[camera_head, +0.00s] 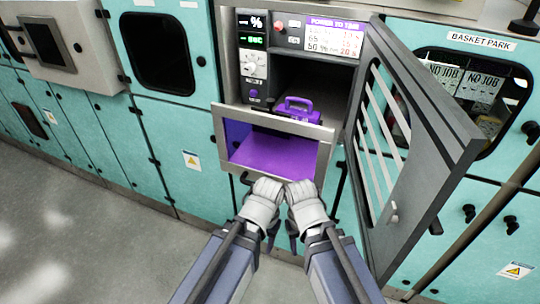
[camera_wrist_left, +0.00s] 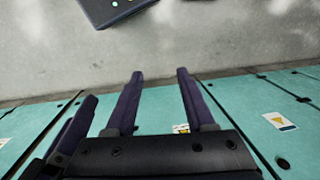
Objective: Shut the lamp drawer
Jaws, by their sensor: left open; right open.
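The lamp drawer (camera_head: 275,122) is a grey-framed drawer with a purple inside, standing out from the cabinet below the control panel in the head view. A purple handled piece (camera_head: 294,109) shows just behind its front frame. My left gripper (camera_head: 271,236) and my right gripper (camera_head: 293,234) are side by side, low in front of the drawer, pointing down. Both are open, with nothing seen between their fingers. Whether either hand touches the drawer front cannot be told.
A grey slatted door (camera_head: 415,150) stands open to the right of the drawer. A control panel with a dial (camera_head: 254,64) is at the upper left of the opening. Teal cabinets (camera_head: 180,130) line the wall. Grey floor (camera_head: 80,230) is clear at the left.

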